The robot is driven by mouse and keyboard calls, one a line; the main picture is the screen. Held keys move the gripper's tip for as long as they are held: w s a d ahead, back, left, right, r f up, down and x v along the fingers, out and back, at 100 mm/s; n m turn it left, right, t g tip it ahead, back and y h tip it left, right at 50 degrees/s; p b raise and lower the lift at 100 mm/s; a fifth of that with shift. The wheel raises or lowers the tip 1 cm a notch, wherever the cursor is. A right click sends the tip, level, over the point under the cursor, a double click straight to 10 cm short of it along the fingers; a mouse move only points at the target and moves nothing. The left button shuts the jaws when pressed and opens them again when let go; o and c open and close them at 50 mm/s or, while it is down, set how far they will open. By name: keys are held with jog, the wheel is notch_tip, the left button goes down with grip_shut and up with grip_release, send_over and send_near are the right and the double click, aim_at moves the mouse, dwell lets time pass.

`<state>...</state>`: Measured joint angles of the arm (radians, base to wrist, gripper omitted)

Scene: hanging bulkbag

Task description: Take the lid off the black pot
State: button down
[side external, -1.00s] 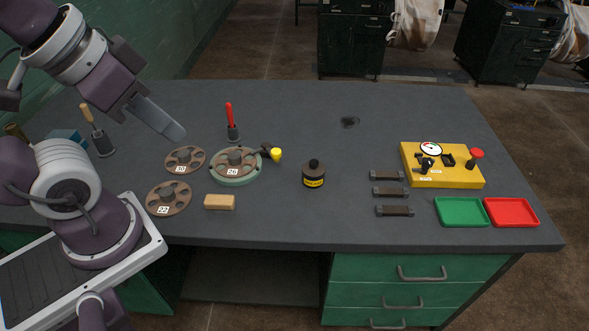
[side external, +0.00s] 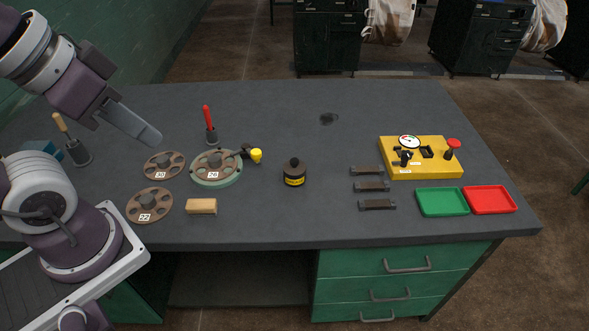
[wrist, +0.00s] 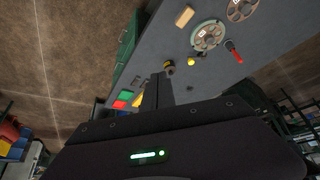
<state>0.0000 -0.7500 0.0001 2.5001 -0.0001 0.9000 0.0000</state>
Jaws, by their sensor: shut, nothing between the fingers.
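The black pot (side external: 294,176) stands upright in the middle of the grey bench, with a yellow label on its front. Its dark lid (side external: 294,163) with a round knob is on top. In the wrist view the pot (wrist: 169,68) shows small, just beyond the finger tips. My gripper (side external: 152,138) is at the upper left, above the bench and well to the left of the pot. Its fingers are together and hold nothing. In the wrist view the fingers (wrist: 161,80) point towards the bench.
Left of the pot are several brown discs (side external: 149,204), a wooden block (side external: 202,206), a red-handled tool (side external: 208,122) and a yellow-tipped item (side external: 256,156). Right are dark bars (side external: 371,186), a yellow control box (side external: 421,158), a green tray (side external: 442,202) and a red tray (side external: 490,199). Bench around the pot is clear.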

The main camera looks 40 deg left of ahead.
jog(key=shift+c, duration=2.2)
grip_release()
jog(key=m+g, duration=0.5)
jog(key=m, duration=0.8)
send_over(295, 160)
jog(key=s, duration=0.1)
notch_tip(295, 160, down, 19)
jog(key=shift+r, duration=0.15)
jog(key=shift+g, duration=0.3)
jog(key=f, duration=0.6)
jog(key=w+f, duration=0.1)
jog(key=f, duration=0.3)
